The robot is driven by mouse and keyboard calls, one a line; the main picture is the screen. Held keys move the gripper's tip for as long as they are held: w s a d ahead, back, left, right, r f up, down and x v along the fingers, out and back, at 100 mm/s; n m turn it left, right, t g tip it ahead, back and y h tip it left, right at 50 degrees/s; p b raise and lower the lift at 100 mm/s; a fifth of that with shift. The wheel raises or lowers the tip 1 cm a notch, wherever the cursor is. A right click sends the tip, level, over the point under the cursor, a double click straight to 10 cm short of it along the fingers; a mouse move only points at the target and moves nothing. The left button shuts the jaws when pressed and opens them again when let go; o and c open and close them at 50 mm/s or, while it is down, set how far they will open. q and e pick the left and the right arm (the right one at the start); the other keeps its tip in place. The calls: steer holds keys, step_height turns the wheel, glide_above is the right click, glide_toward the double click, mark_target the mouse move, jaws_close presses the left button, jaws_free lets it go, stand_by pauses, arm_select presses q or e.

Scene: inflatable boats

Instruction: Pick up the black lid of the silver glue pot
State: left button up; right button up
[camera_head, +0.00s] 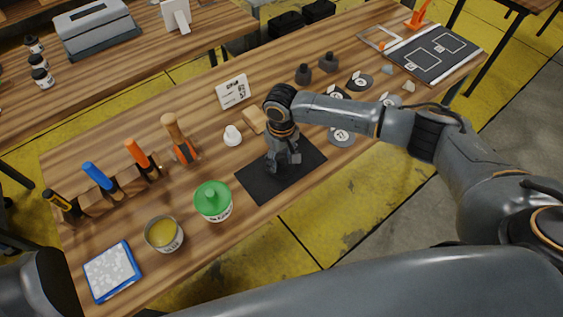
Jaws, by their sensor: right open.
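An open silver pot (164,235) with yellow contents stands near the table's front left. I cannot make out a black lid; one on the black mat (255,188) could be hidden by my gripper or blend into the dark surface. My right gripper (283,166) is open and points down over the mat, low above it or touching it. My left gripper is not in view.
A green-lidded pot (213,201) stands between the silver pot and the mat. A white knob-shaped item (232,136), a wooden block (255,120) and a number card (233,92) are behind. Upright tools, including a hammer (178,138), line the left. A blue-edged tray (112,271) lies front left.

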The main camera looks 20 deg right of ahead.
steer(key=c, duration=1)
